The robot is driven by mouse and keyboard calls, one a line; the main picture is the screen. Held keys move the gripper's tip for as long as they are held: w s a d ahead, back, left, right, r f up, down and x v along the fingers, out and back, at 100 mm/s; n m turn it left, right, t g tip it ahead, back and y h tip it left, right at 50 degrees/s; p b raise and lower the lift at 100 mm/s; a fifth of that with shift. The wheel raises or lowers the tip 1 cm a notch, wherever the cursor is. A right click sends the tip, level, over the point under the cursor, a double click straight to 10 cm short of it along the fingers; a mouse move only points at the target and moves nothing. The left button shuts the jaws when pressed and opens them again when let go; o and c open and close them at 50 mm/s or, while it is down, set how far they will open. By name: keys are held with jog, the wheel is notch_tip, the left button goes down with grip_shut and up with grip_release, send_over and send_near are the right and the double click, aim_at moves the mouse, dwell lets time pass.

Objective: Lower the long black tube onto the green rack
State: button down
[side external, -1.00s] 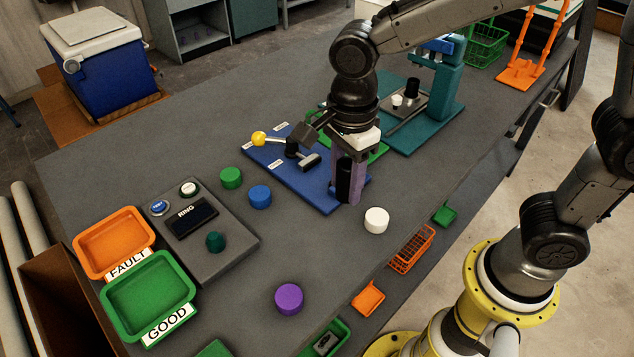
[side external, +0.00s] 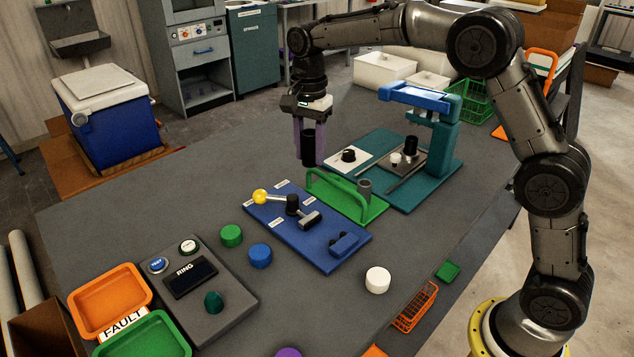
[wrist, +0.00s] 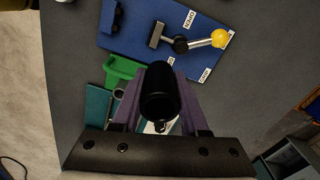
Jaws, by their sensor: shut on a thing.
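The long black tube (side external: 308,150) hangs upright between the purple fingers of my gripper (side external: 309,140). It also shows end-on between the fingers in the wrist view (wrist: 160,92). The green rack (side external: 375,209) stands on the table, with a raised green bar along it and a small grey cup at its right end. In the side view the tube's lower end appears just above the rack's left end; I cannot tell whether it is over the rack or behind it. In the wrist view the rack (wrist: 120,68) is partly hidden by the tube and fingers.
A blue board (side external: 290,245) with a yellow-knobbed lever lies in front of the rack. A teal stand (side external: 446,150) with a blue top is close behind it on the right. Coloured round pieces and a grey control box (side external: 215,300) lie nearer. The table left of my gripper is clear.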

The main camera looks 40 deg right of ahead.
jog(key=w+d+f+m, duration=0.1)
jog(key=w+d+f, duration=0.15)
jog(key=d, duration=0.45)
jog(key=m, duration=0.1)
send_over(336, 178)
jog(key=shift+f, duration=3.95)
jog(key=shift+d+f, duration=0.1)
jog(key=shift+f, duration=2.05)
grip_release()
jog(key=shift+r, duration=4)
